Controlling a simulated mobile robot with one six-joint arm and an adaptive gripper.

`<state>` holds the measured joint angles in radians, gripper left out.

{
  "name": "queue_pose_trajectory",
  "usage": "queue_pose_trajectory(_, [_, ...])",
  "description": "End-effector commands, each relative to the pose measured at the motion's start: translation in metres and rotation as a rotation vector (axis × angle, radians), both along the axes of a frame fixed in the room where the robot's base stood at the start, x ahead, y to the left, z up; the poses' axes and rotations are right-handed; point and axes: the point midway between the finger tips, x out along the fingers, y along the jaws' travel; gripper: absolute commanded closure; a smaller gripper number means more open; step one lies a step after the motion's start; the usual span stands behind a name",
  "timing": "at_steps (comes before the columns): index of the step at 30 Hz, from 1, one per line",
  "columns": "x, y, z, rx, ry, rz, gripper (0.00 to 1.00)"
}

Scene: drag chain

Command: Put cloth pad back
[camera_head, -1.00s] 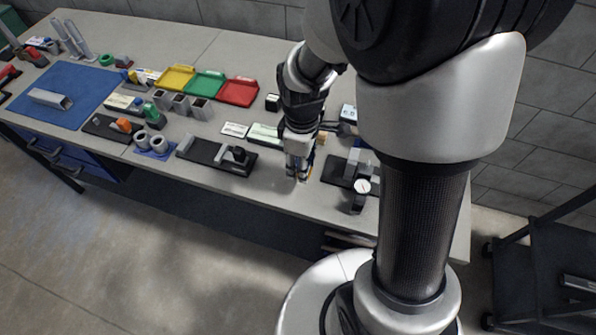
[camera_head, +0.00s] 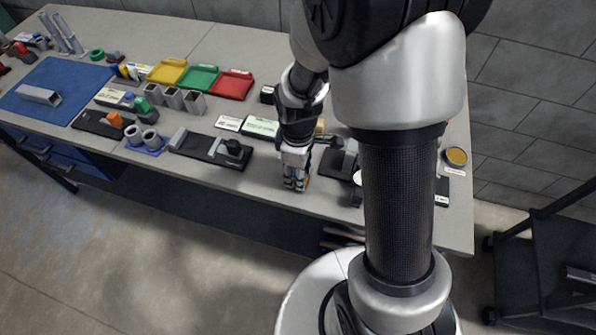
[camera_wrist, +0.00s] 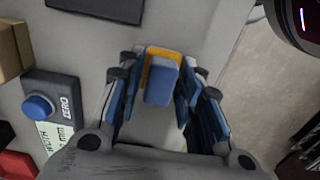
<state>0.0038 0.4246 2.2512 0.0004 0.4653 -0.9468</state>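In the wrist view, a small blue block-like piece with an orange-yellow part behind it, which looks like the cloth pad (camera_wrist: 161,85), lies between the fingers of my gripper (camera_wrist: 162,92). The blue-lined fingers stand apart on either side of it, and I see no clear grip on it. The pad itself is mostly hidden there.
A black fixture (camera_head: 209,150) stands left of my gripper on the bench (camera_head: 262,179). A dial-gauge stand (camera_head: 343,163) is to the right, partly behind my arm. A box with a blue button marked ZERO (camera_wrist: 62,100) shows in the wrist view. Yellow, green and red trays (camera_head: 232,84) lie farther back.

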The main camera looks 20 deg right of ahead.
Motion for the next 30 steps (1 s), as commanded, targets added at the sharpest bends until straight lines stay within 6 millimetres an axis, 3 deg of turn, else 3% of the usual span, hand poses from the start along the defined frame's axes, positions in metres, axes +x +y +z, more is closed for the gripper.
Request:
queue_pose_trajectory(9, [0.0, 0.0, 0.0, 0.0, 0.0, 0.0, 0.47])
queue_pose_trajectory(20, [0.0, 0.0, 0.005, 0.0, 0.0, 0.0, 0.47])
queue_pose_trajectory(23, [0.0, 0.0, 0.018, 0.0, -0.001, 0.0, 0.47])
queue_pose_trajectory(30, [0.001, 0.0, 0.071, 0.0, -0.005, 0.0, 0.47])
